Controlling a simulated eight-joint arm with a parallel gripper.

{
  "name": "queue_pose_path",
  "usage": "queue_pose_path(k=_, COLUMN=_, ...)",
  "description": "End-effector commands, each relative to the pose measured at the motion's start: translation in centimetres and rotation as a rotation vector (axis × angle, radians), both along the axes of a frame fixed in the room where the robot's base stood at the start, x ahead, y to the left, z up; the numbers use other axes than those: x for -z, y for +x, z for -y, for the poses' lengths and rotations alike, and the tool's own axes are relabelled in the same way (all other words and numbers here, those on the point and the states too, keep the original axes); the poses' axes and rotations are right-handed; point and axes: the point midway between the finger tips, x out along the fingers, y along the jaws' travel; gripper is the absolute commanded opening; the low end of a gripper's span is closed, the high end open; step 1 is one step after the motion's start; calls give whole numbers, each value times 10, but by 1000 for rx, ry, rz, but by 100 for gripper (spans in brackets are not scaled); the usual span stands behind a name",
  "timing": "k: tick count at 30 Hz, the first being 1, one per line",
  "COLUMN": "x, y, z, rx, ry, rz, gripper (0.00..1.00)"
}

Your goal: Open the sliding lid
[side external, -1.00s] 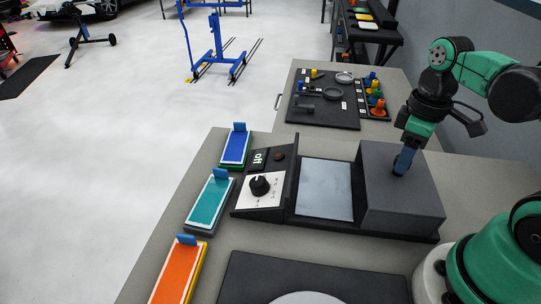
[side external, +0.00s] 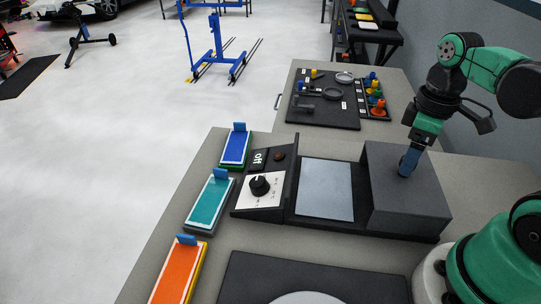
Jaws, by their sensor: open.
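The sliding lid is a dark grey box-shaped cover (side external: 410,205) at the right end of a black device. To its left, a pale grey plate (side external: 325,190) lies uncovered on the device. My gripper (side external: 406,172) points down at the lid's top, with its blue fingertips at or in a dark hollow there. The fingertips are partly hidden, and I cannot tell how deep they reach. My gripper is open.
Left of the plate is a control panel with a black knob (side external: 260,185) and an "off" switch (side external: 259,160). Blue (side external: 235,147), teal (side external: 209,203) and orange (side external: 176,273) pads line the bench's left edge. A black board (side external: 325,108) with small parts lies behind.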

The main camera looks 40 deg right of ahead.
Motion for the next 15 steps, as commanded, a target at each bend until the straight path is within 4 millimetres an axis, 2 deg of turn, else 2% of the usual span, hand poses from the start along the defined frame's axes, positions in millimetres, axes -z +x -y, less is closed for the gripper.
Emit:
queue_pose_path(k=9, x=-35, y=0, z=0, rx=0, ry=-1, rz=0, gripper=68)
queue_pose_path(k=15, x=-48, y=-1, z=0, rx=0, ry=-1, rz=1, gripper=68)
